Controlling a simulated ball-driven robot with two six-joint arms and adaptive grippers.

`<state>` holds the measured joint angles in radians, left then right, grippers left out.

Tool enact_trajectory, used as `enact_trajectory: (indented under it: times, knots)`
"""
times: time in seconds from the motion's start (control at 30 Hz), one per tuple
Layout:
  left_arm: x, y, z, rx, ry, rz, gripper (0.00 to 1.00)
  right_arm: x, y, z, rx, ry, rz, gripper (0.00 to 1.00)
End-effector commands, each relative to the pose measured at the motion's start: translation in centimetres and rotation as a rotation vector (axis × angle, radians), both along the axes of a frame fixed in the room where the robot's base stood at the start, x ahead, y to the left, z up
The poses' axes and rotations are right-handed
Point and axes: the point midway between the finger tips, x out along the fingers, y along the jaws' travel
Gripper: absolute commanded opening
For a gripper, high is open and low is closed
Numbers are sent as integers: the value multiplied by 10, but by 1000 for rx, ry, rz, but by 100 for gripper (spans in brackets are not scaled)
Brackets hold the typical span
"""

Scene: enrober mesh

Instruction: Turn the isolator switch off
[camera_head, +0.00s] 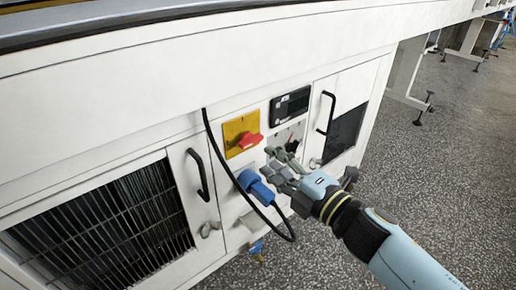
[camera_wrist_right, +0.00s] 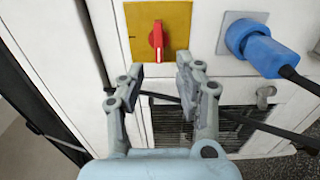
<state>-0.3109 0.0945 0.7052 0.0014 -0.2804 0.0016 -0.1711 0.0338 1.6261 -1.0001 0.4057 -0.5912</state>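The isolator switch is a red handle (camera_head: 248,140) on a yellow plate (camera_head: 238,127) on the white cabinet front. In the right wrist view the red handle (camera_wrist_right: 157,40) stands roughly upright on the yellow plate (camera_wrist_right: 176,18), just beyond my fingertips. My right gripper (camera_head: 284,166) is in front of the panel, below and right of the handle in the head view. In the right wrist view my right gripper (camera_wrist_right: 160,80) is open and empty, with a gap between its fingers, and I see no contact with the handle. My left gripper is in neither view.
A blue plug (camera_head: 258,187) with a black cable (camera_head: 222,158) sits left of my right gripper; it also shows in the wrist view (camera_wrist_right: 262,52). A dark display (camera_head: 291,104), black door handles (camera_head: 198,175) and a barred vent (camera_head: 105,235) are nearby. Speckled floor lies right.

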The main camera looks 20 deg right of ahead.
Motion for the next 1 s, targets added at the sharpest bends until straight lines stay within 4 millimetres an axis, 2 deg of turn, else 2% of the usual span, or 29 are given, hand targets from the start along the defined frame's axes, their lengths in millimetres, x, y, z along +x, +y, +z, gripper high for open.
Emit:
enact_trajectory:
  times: [0.1, 0.27, 0.77, 0.87, 0.9, 0.93, 1.0]
  knots:
    - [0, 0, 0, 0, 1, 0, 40, -20, -7, 0, 1, 1, 1, 35]
    - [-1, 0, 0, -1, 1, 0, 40, -33, -12, 0, 0, 0, 1, 35]
    - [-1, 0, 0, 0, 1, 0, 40, -34, -12, 0, 0, 0, 0, 35]
    - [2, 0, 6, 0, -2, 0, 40, -35, -12, 7, 0, -2, 0, 35]
    - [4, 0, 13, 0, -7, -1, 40, -38, -13, 3, 0, 19, -1, 35]
    - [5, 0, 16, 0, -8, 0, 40, -42, -16, -9, 11, 52, -8, 35]
    - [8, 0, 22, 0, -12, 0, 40, -53, -25, -43, 58, 152, -48, 35]
